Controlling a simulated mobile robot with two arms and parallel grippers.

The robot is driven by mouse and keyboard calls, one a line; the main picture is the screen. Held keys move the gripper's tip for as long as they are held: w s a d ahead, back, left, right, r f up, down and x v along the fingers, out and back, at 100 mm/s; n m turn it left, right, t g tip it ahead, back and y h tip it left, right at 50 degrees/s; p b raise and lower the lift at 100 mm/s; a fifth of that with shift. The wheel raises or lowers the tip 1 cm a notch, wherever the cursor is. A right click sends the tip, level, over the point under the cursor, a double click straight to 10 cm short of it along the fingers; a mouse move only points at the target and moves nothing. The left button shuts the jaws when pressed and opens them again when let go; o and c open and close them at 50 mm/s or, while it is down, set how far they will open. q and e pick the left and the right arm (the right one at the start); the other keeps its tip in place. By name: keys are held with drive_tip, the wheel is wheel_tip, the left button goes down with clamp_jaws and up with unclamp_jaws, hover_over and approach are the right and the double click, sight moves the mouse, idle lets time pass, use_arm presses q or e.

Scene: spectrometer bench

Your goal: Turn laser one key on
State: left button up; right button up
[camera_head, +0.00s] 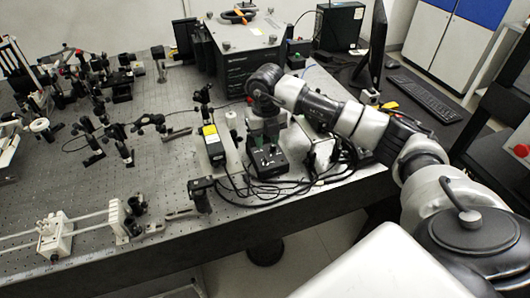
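A small black control box (268,163) stands near the front edge of the optical table, with small controls on its top face. The laser key is too small to make out. My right arm reaches in from the right, and its wrist bends down over the box. My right gripper (267,144) points down at the box's top, close above it or touching it; I cannot tell which. Its fingers are too small and dark to show whether they are open or shut, or hold anything. My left gripper is not in view.
Black cables (265,192) lie loosely in front of the box. A large dark instrument (243,50) stands behind. Optics mounts (122,150) fill the table's left. A monitor (376,45) and keyboard (424,95) are at right.

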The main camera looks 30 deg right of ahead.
sight(265, 158)
wheel_tip(265, 158, down, 7)
drive_tip(key=shift+a+r+p, duration=0.1)
drive_tip(key=shift+p, duration=0.55)
clamp_jaws()
